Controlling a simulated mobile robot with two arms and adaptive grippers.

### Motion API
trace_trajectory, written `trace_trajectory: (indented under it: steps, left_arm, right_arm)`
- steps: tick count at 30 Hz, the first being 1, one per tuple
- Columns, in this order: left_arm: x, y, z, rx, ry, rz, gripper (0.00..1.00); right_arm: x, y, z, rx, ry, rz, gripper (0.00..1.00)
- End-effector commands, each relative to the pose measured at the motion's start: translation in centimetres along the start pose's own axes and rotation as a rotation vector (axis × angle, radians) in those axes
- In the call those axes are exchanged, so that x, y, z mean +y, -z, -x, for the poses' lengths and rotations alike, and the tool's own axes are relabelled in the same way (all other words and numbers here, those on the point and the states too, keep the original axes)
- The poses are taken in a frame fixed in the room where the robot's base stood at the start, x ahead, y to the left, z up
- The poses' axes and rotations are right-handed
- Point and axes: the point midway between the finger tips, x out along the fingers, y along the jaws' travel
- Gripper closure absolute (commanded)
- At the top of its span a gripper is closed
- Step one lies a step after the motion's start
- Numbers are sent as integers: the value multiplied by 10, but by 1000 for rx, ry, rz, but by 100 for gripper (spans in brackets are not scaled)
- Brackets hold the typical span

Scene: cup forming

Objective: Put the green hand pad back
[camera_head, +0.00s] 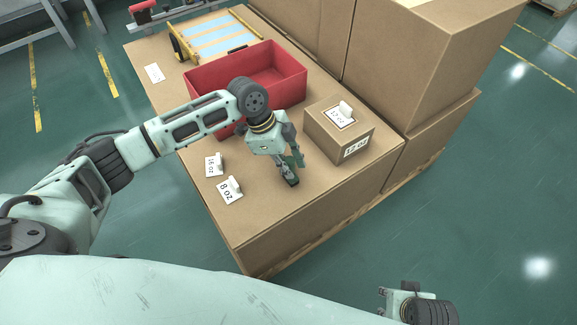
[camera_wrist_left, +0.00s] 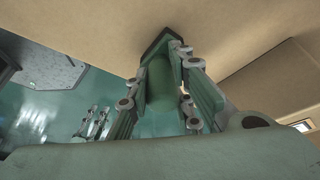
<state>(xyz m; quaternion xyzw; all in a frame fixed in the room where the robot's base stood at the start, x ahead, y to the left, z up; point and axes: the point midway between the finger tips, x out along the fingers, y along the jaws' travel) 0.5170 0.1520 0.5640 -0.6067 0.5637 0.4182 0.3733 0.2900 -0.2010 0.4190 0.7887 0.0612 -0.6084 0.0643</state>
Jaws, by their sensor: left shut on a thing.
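My left gripper (camera_head: 291,168) is over the brown box top, right of the white size cards, pointing down. It is shut on the green hand pad (camera_wrist_left: 158,85), which shows in the left wrist view as a green rounded handle with a dark base, between the fingers. In the head view, the pad (camera_head: 291,180) is mostly hidden by the fingers, and its base is at or close to the box top; I cannot tell if it touches. My right gripper (camera_head: 412,303) is at the bottom right, away from the boxes, and its fingers are not clear.
A red open bin (camera_head: 290,70) stands behind my left arm. A small carton (camera_head: 328,138) marked 12 oz stands to the right. Cards for 16 oz (camera_head: 213,165) and 8 oz (camera_head: 230,190) stand at the left. Tall cartons (camera_head: 425,50) rise behind. The front box top is clear.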

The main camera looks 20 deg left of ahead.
Motion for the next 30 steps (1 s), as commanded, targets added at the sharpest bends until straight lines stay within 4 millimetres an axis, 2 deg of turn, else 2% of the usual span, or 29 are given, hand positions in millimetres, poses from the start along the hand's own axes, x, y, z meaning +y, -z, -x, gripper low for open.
trace_trajectory:
  steps: [12,13,18,30]
  left_arm:
    - [0,-2,-6,0,0,0,100]
    - [0,-2,-5,0,0,0,77]
    - [0,-2,-5,0,0,0,62]
    - [-1,0,0,0,2,-1,60]
  right_arm:
    - [0,1,3,1,0,0,69]
    - [0,1,3,2,0,0,69]
    - [0,1,3,2,0,0,69]
    - [0,2,4,4,0,0,69]
